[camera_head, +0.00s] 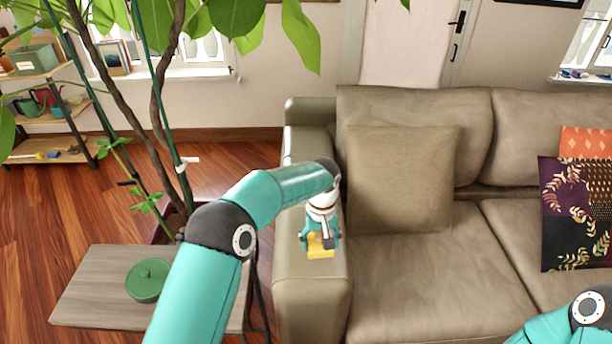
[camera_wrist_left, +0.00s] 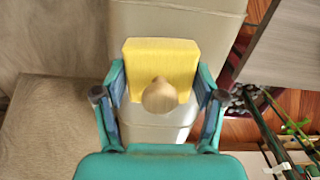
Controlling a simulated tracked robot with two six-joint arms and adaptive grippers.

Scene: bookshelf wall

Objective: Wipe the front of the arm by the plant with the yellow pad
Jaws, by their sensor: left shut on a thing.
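The yellow pad (camera_head: 320,245) is at my left gripper (camera_head: 321,236), over the top of the sofa arm (camera_head: 312,285) beside the plant (camera_head: 165,120). In the left wrist view the pad (camera_wrist_left: 161,58) has a round wooden knob (camera_wrist_left: 160,97) between the fingers. My left gripper (camera_wrist_left: 160,92) is shut on the pad by this knob. The arm's rounded front end faces me, below the pad in the head view. I cannot tell whether the pad touches the leather. My right gripper is out of view; only part of my right arm shows at the bottom right.
A low wooden table (camera_head: 95,285) with a green lidded pot (camera_head: 147,280) stands left of the sofa arm. A tan cushion (camera_head: 402,180) rests on the seat right of the arm. Patterned cushions (camera_head: 575,215) lie farther right. Plant leaves hang at the upper left.

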